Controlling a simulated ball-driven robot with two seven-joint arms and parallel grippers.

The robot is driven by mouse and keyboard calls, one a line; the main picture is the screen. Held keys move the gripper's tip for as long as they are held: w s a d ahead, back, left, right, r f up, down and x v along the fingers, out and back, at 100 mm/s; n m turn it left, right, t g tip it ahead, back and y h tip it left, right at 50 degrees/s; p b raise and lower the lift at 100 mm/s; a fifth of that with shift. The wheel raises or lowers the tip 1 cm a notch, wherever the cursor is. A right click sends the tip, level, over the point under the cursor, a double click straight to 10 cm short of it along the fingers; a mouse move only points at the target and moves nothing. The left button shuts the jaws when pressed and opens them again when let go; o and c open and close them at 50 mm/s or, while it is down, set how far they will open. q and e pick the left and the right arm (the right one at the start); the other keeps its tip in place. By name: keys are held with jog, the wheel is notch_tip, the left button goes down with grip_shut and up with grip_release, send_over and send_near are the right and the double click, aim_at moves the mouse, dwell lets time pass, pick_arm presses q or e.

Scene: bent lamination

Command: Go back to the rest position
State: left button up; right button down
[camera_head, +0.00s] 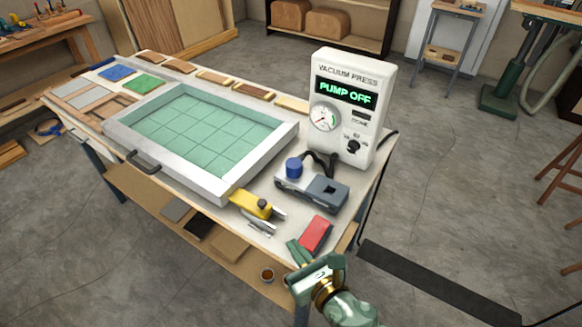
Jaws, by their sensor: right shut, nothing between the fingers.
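My right gripper (299,256) shows at the bottom centre, by the table's front right corner. Its green fingers are together with nothing between them, and they are close to a red block (315,234) on the table. I cannot tell whether they touch it. My left gripper is out of view.
The workbench (250,237) holds a white-framed tray (208,186) with a green grid bed. A vacuum press box (353,105) reads "PUMP OFF". Near it are a grey pump unit (325,190) and a yellow tool (250,203). Floor right of the bench is mostly clear.

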jog(key=s+d+r+m+g+h, duration=0.15)
jog(key=d+m+h, duration=0.65)
jog(key=d+m, duration=0.85)
jog(key=s+d+m+g+h, duration=0.5)
jog(key=s+d+m, duration=0.6)
jog(key=m, duration=0.6)
jog(key=s+a+f+m+g+y, duration=0.1)
jog(key=s+a+f+g+y, duration=0.2)
jog(key=f, duration=1.1)
jog(key=s+a+f+g+y, duration=0.1)
jog(key=s+a+f+y, duration=0.2)
jog(key=f, duration=1.1)
jog(key=s+f+m+g, duration=0.1)
jog(key=s+f, duration=0.5)
jog(key=s, duration=0.4)
jog(key=s+f+m+g, duration=0.1)
jog(key=s+f+m, duration=0.1)
jog(key=s+f, duration=0.5)
jog(key=s, duration=0.2)
jog(key=shift+s+d+f+g, duration=0.15)
jog(key=shift+s+d+g, duration=0.1)
jog(key=shift+s+g, duration=0.15)
